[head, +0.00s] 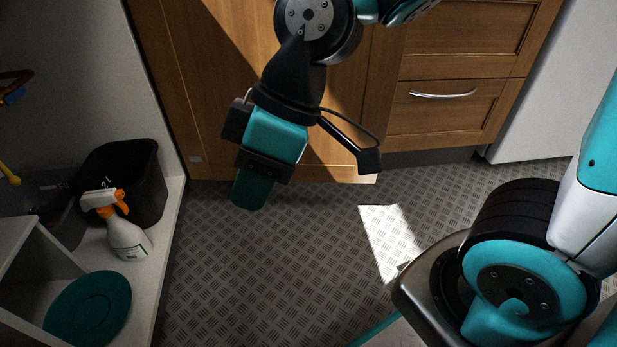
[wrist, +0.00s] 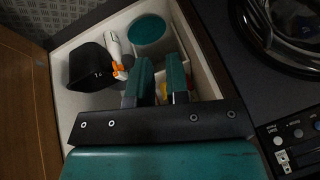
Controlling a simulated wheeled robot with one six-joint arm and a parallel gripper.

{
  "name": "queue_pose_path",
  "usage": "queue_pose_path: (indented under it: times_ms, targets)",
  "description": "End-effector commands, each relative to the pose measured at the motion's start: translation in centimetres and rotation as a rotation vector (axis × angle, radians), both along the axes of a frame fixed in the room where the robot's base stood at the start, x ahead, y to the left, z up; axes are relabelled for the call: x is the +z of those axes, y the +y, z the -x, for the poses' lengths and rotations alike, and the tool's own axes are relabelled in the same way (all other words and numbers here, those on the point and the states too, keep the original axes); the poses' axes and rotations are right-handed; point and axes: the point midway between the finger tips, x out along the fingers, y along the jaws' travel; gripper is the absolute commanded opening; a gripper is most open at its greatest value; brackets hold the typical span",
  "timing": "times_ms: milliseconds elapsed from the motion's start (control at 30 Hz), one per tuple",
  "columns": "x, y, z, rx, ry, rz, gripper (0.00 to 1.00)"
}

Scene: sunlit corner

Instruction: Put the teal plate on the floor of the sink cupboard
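The teal plate (head: 88,310) appears to lie flat on the pale floor of the open sink cupboard (head: 165,240), at the lower left of the head view. It also shows at the top of the wrist view (wrist: 148,30). My gripper (head: 252,190) is outside the cupboard, above the patterned room floor and to the right of the plate in the head view. In the wrist view its two teal fingers (wrist: 159,75) stand a little apart with nothing between them, and the plate is well beyond their tips.
A black bin (head: 125,180) and a white spray bottle with an orange head (head: 125,238) stand in the cupboard beside the plate. A wooden cupboard door (head: 220,90) is behind my gripper. A round-doored appliance (wrist: 285,40) is at the right in the wrist view. The room floor is clear.

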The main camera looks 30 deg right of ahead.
Motion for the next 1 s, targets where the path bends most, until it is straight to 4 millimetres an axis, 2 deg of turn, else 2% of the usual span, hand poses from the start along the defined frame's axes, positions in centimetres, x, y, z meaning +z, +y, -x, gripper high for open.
queue_pose_path:
  times_ms: [33,100,233,567,667,767,867,1000]
  targets:
    - [0.7,-1.4,1.2,-0.097,0.038,0.038,0.16]
    - [1.1,-3.0,2.6,-0.219,0.095,0.086,0.16]
    - [1.4,-4.6,4.1,-0.353,0.155,0.135,0.16]
    - [1.5,-5.0,4.4,-0.384,0.170,0.146,0.16]
    - [2.1,-4.9,4.4,-0.384,0.169,0.145,0.16]
    - [3.9,-4.9,4.4,-0.383,0.170,0.145,0.16]
    - [6.7,-4.9,4.4,-0.383,0.169,0.144,0.16]
    - [11.3,-4.9,4.4,-0.382,0.169,0.144,0.16]
